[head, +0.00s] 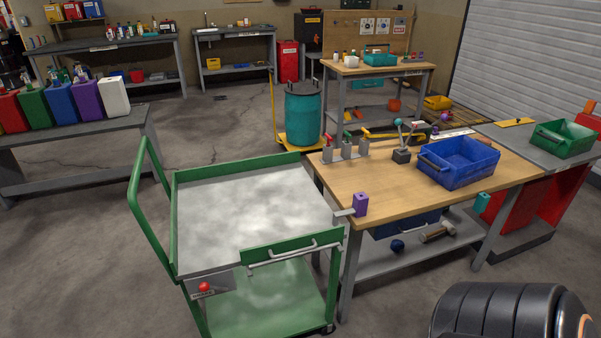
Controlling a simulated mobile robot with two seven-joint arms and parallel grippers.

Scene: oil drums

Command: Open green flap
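A green cart with a grey metal top (245,205) stands in front of me, left of the wooden workbench. A green flap (278,249) sits along the near right edge of the cart top. It is a narrow panel with a silver bar handle (285,253) across it. I cannot tell surely whether it is latched. A red knob (204,287) sits on a grey plate at the cart's near left corner. Neither gripper shows in the head view. A dark rounded part of my own body fills the lower right and touches neither the cart nor the flap.
The wooden workbench (390,190) adjoins the cart's right side. It carries a purple block (361,203), a blue bin (457,163) and clamps. The cart's green push handle (137,200) rises at left. A teal drum (303,115) stands behind. The floor at lower left is clear.

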